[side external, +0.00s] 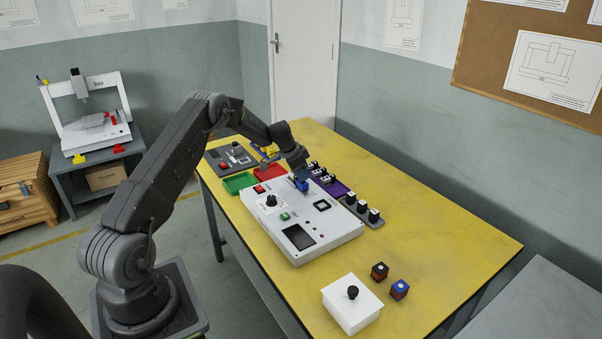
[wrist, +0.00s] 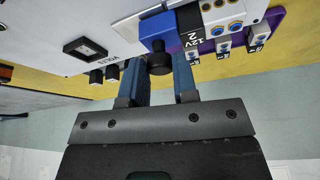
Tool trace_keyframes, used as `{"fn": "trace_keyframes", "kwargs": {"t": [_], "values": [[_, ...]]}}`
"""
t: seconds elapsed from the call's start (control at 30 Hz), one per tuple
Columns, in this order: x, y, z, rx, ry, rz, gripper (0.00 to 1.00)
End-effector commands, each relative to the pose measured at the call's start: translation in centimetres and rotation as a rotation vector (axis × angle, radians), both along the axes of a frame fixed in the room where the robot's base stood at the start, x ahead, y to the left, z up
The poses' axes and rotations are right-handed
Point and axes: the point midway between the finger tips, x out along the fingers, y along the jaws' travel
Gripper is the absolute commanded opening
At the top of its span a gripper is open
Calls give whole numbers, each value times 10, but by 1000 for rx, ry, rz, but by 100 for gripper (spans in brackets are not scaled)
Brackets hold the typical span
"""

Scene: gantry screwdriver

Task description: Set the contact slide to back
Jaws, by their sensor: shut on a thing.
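In the wrist view, the two dark blue fingers of my gripper (wrist: 160,70) are closed on a black round knob (wrist: 160,58). The knob projects from a bright blue block (wrist: 158,28), which looks like the contact slide, on the white panel box (wrist: 60,20). In the side view, my gripper (side external: 299,177) reaches down to the blue block (side external: 302,186) at the far edge of the white panel box (side external: 325,247). The fingers and wrist partly hide the block and knob there. The slide's exact position along its track cannot be told.
Small modules stand on a purple tray (side external: 337,188) and a grey tray (side external: 371,222) right of the box. Green (side external: 238,182) and red (side external: 270,171) trays lie beyond it. A white box with a black knob (side external: 352,305) stands in front.

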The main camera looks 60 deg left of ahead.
Motion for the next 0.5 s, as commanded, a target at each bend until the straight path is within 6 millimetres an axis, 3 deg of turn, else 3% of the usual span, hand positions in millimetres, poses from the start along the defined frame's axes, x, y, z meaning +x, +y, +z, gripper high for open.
{"fn": "trace_keyframes", "kwargs": {"t": [0.17,0.37,0.5], "values": [[0,0,0,1,0,0,0],[0,0,0,1,0,0,0],[1,-16,1,-1,0,-1,0]]}}
